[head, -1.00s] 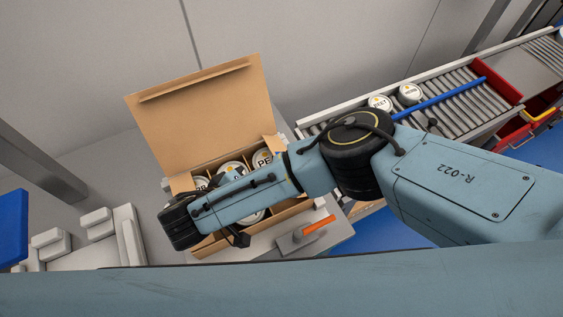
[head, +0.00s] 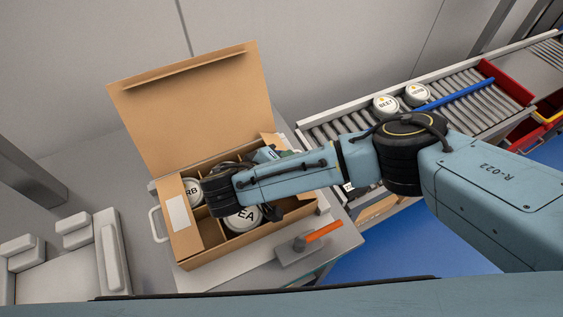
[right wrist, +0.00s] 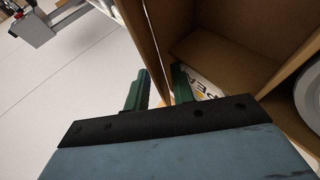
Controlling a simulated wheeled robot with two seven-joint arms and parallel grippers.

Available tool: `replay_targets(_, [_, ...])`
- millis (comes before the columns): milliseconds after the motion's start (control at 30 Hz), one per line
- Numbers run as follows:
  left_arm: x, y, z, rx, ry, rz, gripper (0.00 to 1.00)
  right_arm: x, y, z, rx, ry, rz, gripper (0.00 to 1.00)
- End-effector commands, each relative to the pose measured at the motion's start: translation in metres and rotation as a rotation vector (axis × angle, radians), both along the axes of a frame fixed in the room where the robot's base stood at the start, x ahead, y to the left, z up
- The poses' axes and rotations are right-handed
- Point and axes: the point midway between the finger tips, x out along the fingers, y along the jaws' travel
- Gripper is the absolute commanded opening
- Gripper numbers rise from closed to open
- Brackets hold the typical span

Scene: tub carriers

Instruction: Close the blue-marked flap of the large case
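The large case (head: 182,262) is an open cardboard box on a grey table, holding round white tubs in compartments. Its big back flap (head: 195,105) stands open. A panel with a white label (head: 178,213) is at its left end. I see no blue mark on any flap. My right arm reaches over the case and hides part of its inside. My right gripper (head: 284,153) is at the case's far right side. In the right wrist view its green fingers (right wrist: 160,86) lie either side of a cardboard panel (right wrist: 158,62); whether they press it is unclear. My left gripper is out of view.
A roller conveyor (head: 440,108) with two white tubs and a blue bar runs at the right. A grey block with an orange handle (head: 322,232) lies in front of the case. White padded shapes (head: 75,265) are at the left.

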Motion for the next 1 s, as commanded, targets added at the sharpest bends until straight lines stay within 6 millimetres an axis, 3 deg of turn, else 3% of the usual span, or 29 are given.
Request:
replay_targets(267, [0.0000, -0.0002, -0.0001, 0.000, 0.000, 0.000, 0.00, 0.0010, -0.0009, -0.0008, 0.000, 0.000, 0.000, 0.25])
replay_targets(467, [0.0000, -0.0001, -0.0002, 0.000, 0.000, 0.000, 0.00, 0.0008, -0.0006, -0.0009, 0.001, 0.001, 0.000, 0.00])
replay_targets(1000, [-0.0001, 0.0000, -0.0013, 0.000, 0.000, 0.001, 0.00, -0.0002, 0.0023, -0.0059, -0.114, -0.047, 0.000, 0.00])
